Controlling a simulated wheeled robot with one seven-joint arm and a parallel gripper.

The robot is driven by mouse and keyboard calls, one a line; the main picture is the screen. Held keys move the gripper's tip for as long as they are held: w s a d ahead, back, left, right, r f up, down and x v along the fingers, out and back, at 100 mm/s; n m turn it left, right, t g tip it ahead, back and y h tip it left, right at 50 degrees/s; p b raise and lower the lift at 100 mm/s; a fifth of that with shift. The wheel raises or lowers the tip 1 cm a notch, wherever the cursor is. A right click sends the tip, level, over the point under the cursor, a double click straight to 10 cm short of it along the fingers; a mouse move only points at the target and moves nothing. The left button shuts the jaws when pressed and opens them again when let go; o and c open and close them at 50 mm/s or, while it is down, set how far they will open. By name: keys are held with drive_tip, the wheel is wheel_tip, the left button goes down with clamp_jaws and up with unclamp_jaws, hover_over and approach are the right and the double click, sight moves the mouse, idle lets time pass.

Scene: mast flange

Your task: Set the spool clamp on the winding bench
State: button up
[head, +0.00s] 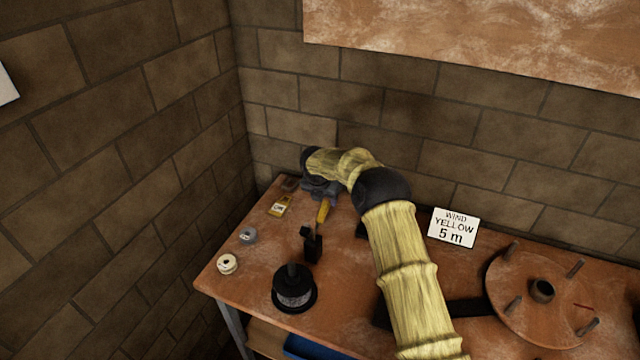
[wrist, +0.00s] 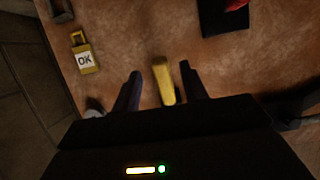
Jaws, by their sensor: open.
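The clamp on the bench shows as a black upright body (head: 311,244) with a yellow lever (head: 323,211) rising from it. In the wrist view the yellow lever (wrist: 163,82) lies between my two fingers, with a gap visible on each side. My gripper (wrist: 158,88) is open and holds nothing. In the head view my gripper (head: 321,190) is at the lever's upper end, its fingers partly hidden. A black spool holder (head: 294,292) stands in front of the clamp. The clamp's body is hidden in the wrist view.
A pegged winding disc (head: 545,295) and a "WIND YELLOW 5 m" sign (head: 454,228) are at right. Brick walls enclose the back and left.

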sight(321, 218)
drive_tip(key=b+v, duration=0.2)
drive_tip(key=v, duration=0.9)
drive_tip(key=shift+w, duration=0.1)
drive_tip(key=s+d+m, duration=0.7)
drive_tip(key=s+m, duration=0.3)
drive_tip(key=s, duration=0.2)
drive_tip(key=s+d+m+g, duration=0.1)
drive_tip(key=s+d+m, duration=0.6)
drive_tip(key=s+m, duration=0.4)
drive_tip(key=s+d+m+y, duration=0.1)
drive_tip(key=s+d+m, duration=0.7)
drive_tip(key=s+m, duration=0.3)
drive_tip(key=shift+s+r, duration=0.4)
drive_tip(key=shift+s, duration=0.55)
